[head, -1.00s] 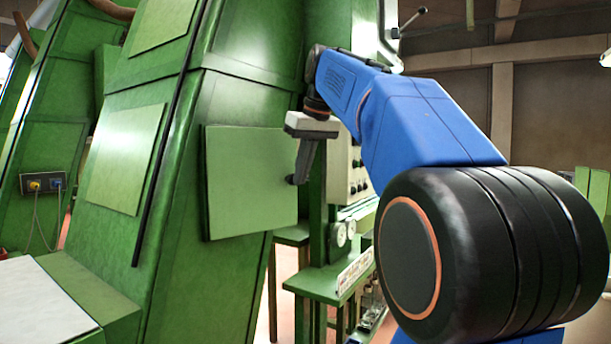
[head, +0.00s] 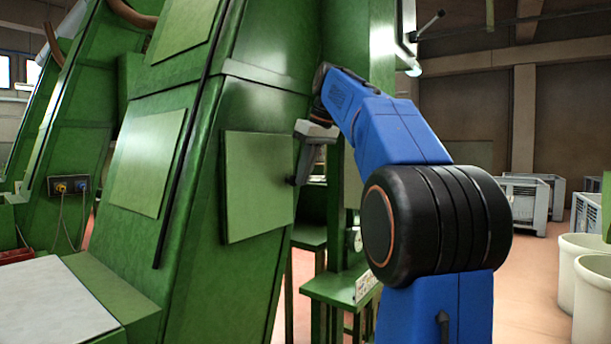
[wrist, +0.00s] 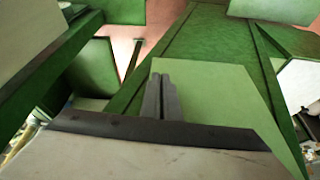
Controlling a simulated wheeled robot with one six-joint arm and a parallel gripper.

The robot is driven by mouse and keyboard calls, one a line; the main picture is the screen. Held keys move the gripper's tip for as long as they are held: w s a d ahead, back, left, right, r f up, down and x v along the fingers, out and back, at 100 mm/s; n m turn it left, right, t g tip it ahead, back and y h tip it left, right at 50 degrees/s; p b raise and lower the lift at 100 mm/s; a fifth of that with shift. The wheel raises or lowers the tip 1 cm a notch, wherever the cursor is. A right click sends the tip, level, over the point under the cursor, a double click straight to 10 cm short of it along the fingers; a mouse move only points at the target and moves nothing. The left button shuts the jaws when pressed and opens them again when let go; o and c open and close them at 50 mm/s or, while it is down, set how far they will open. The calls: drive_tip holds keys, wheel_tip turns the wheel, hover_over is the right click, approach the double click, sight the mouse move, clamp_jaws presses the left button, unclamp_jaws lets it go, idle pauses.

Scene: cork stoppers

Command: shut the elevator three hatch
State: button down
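A light green square hatch panel (head: 260,187) is on the side of the nearest tall green elevator housing (head: 215,110). Its right edge looks slightly off the housing; how wide the gap is I cannot tell. My gripper (head: 294,181) is at the panel's right edge, fingertips touching or very near it. In the wrist view, my gripper's two dark fingers (wrist: 161,98) are together with nothing between them, over the light green panel (wrist: 225,95). The exact contact is hidden. I see no number marking the elevator.
Another light green panel (head: 147,163) lies flat on the housing's front face. A green bench (head: 335,287) stands below my arm. A white-topped box (head: 60,300) is at lower left. Pale bins (head: 590,290) and grey crates (head: 530,195) stand right, with open floor between.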

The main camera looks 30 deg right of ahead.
drive_tip(key=shift+w+r, duration=0.2)
drive_tip(key=shift+r, duration=0.05)
drive_tip(key=v, duration=1.1)
drive_tip(key=shift+s+r, duration=0.25)
drive_tip(key=shift+s, duration=0.1)
drive_tip(key=shift+d, duration=0.1)
